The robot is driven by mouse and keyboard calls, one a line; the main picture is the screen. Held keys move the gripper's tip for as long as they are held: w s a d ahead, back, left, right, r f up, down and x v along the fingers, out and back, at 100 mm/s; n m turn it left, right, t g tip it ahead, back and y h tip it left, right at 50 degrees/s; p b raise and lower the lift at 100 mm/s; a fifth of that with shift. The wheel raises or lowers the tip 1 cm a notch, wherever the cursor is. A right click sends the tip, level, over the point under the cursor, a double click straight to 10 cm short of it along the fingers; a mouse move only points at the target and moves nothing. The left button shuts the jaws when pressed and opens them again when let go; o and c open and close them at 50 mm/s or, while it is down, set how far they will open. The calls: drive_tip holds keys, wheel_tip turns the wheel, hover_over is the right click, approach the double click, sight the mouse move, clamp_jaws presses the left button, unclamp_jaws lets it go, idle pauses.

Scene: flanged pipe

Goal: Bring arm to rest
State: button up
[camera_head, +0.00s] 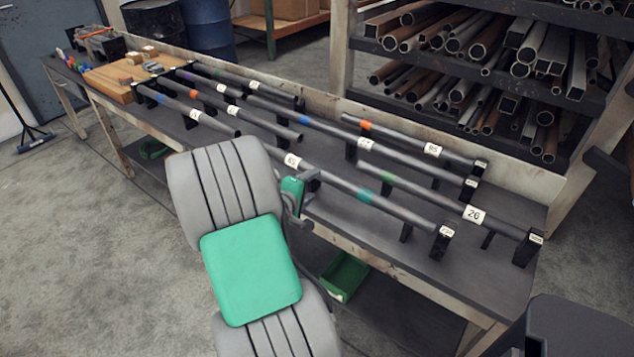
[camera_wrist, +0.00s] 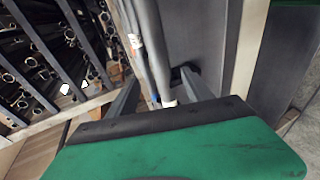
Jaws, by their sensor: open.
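My arm, grey with a green panel, reaches over the front edge of the workbench in the head view. My gripper (camera_head: 303,184) is at the bench's near side, beside the pipe with a white label (camera_head: 292,160); its fingers are partly hidden by the arm. In the wrist view the open gripper (camera_wrist: 158,95) has its two fingers spread, with grey pipes visible between and beyond them. I cannot tell whether a finger touches a pipe. Nothing is seen held.
Several labelled pipes (camera_head: 330,128) lie on black supports along the bench (camera_head: 440,265). A stock rack (camera_head: 450,120) full of pipes stands behind. A green bin (camera_head: 344,276) sits on the lower shelf. A wooden board (camera_head: 115,80) is at the far left. The floor (camera_head: 90,230) at left is clear.

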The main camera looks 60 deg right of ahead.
drive_tip(key=shift+a, duration=0.1)
idle(0.3)
drive_tip(key=s+a+f+m+g+y, duration=0.1)
drive_tip(key=s+a+f+m+y, duration=0.15)
drive_tip(key=a+f+y, duration=0.35)
drive_tip(key=s+a+f+m+g+y, duration=0.1)
drive_tip(key=s+a+f+m, duration=0.2)
drive_tip(key=a, duration=0.4)
drive_tip(key=s+a+f+m+g+y, duration=0.1)
drive_tip(key=s+a+f+m+y, duration=0.1)
drive_tip(key=a+f+y, duration=0.35)
drive_tip(key=w+a+r+n+t+p, duration=0.2)
drive_tip(key=w+a+r, duration=0.2)
drive_tip(key=a+r, duration=0.4)
drive_tip(key=w+a+r+n+t+y+p, duration=0.1)
drive_tip(key=w+a+r+n+t+p, duration=0.1)
drive_tip(key=w+a+r, duration=0.3)
drive_tip(key=w+a+r+n+t+p, duration=0.2)
drive_tip(key=w+a+r+n, duration=0.2)
drive_tip(key=a+r, duration=0.8)
drive_tip(key=a, duration=0.4)
drive_tip(key=shift+w+r, duration=0.25)
drive_tip(key=shift+r, duration=0.05)
